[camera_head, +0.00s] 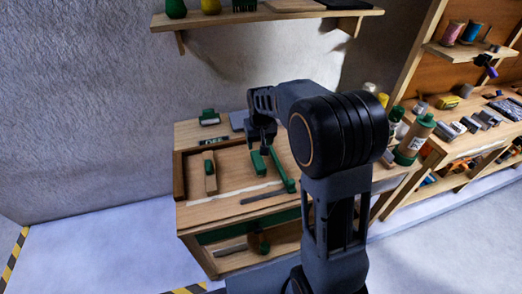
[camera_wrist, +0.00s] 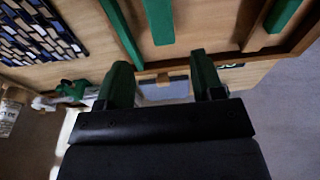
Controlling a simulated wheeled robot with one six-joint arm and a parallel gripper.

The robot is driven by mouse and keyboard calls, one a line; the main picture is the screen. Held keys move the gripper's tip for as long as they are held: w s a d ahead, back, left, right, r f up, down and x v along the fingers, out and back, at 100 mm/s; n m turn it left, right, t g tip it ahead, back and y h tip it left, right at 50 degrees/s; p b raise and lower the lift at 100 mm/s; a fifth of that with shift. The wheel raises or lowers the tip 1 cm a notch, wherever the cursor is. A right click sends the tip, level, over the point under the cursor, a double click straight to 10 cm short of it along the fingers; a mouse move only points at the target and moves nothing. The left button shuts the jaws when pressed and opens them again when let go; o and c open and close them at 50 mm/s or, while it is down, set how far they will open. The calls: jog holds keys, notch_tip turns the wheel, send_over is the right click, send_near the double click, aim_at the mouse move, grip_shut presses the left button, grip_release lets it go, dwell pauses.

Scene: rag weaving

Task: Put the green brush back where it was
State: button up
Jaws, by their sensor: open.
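My gripper (camera_head: 262,140) hangs open above the bench; its two dark green fingers (camera_wrist: 163,80) show apart in the wrist view, with nothing between them. Below it in the head view lie a short green piece (camera_head: 258,162) and a long green bar (camera_head: 281,172); the wrist view also shows a long green strip (camera_wrist: 122,32) and a green block (camera_wrist: 160,20). A green item with a pale underside (camera_head: 209,117) stands at the bench's back left. A wooden block with a green grip (camera_head: 210,168) stands in the bench's left part. I cannot tell which one is the green brush.
The wooden bench (camera_head: 225,184) has a raised dark rim at left and a dark flat bar (camera_head: 268,196) near its front. A shelf (camera_head: 270,17) hangs above. Green-capped bottles (camera_head: 413,140) stand to the right of my arm. Open floor (camera_head: 100,245) lies to the left.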

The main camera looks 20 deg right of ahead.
jog(key=s+r+t, duration=0.1)
jog(key=s+r, duration=0.2)
jog(key=s, duration=0.7)
jog(key=s+r+t, duration=0.1)
jog(key=s+r, duration=0.2)
jog(key=s, duration=0.8)
jog(key=shift+s+a, duration=0.2)
jog(key=shift+s, duration=0.05)
